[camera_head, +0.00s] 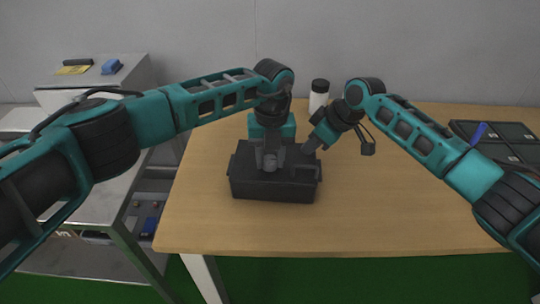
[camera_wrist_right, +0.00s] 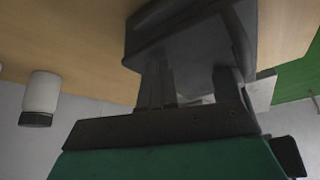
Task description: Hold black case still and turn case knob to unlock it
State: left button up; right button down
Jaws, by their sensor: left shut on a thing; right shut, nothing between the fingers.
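The black case (camera_head: 272,188) stands on the wooden table, left of its middle. It also shows as a dark block at the top of the right wrist view (camera_wrist_right: 190,38). My left gripper (camera_head: 270,163) points down at the top of the case and is shut on a part of it; its fingers hide that part. My right gripper (camera_head: 307,148) is tilted down to the left by the case's upper right edge. It is shut with nothing held, and its fingers (camera_wrist_right: 192,88) are close to the case; contact is unclear. I cannot make out the knob.
A white bottle with a black lid (camera_head: 318,98) stands behind the case, near my right wrist. Black trays (camera_head: 497,135) with a blue item lie at the right end of the table (camera_head: 400,215). A grey metal cabinet stands at the left. The table's front and right-centre are clear.

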pick_arm(q)
jog(key=o, duration=1)
jog(key=shift+o, duration=0.2)
notch_tip(320, 180, up, 12)
jog(key=shift+d, duration=0.15)
notch_tip(320, 180, up, 7)
jog(key=p, duration=0.7)
send_over(271, 159)
jog(key=shift+r, duration=0.1)
pick_arm(e)
notch_tip(271, 159, up, 7)
